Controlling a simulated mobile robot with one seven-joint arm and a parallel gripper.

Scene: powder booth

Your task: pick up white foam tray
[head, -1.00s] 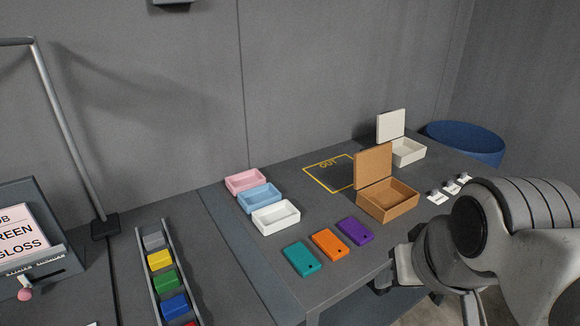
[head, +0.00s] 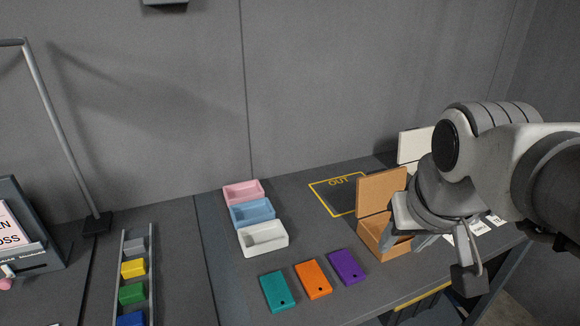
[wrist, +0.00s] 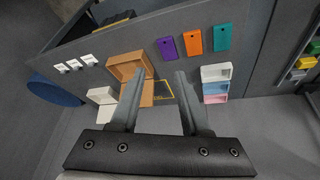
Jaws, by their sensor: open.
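The white foam tray (head: 263,238) lies on the table as the nearest of three trays in a row, with blue and pink ones behind it. It looks empty. In the wrist view the white tray (wrist: 216,72) is right of the fingers. My gripper (head: 425,240) is open and empty, in front of the brown box at the right in the head view, well apart from the white tray. In the wrist view my gripper (wrist: 157,85) has its two fingers spread, pointing toward the table.
Teal (head: 277,291), orange (head: 313,279) and purple (head: 347,266) plates lie in front of the trays. The open brown box (head: 372,228) stands right of them, near a yellow OUT outline (head: 320,192). A rail of coloured blocks (head: 151,290) is at left.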

